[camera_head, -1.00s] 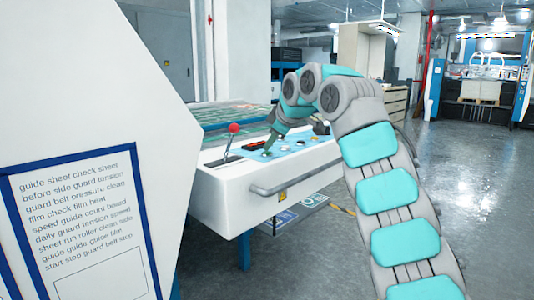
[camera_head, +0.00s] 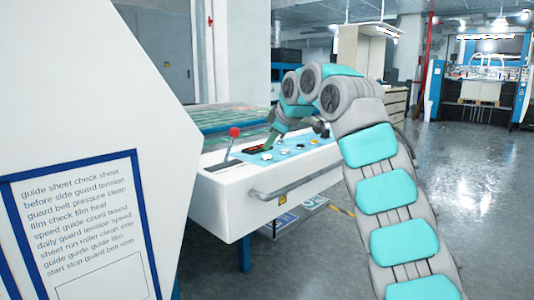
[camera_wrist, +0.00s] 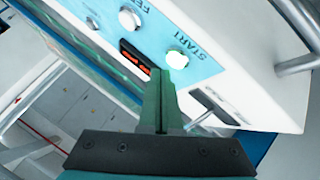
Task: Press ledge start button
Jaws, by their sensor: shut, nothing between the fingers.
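The start button (camera_wrist: 177,59) is a round, pale, glowing button beside the word START on a light blue panel. In the head view a pale round button (camera_head: 267,156) shows on the panel just below my fingertips. My gripper (camera_head: 269,147) points down at the panel. In the wrist view the green fingers of my gripper (camera_wrist: 160,71) are together and empty, their tips ending just beside the button's lower left edge. The button's face is uncovered. The tips look slightly above the panel; the exact gap cannot be told.
The white ledge (camera_head: 235,205) carries the panel, a red-knobbed lever (camera_head: 233,132) and a front rail (camera_head: 290,186). In the wrist view a red-digit display (camera_wrist: 135,58) and a FEED button (camera_wrist: 129,19) are close by. A white machine side with a sign (camera_head: 85,220) stands left.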

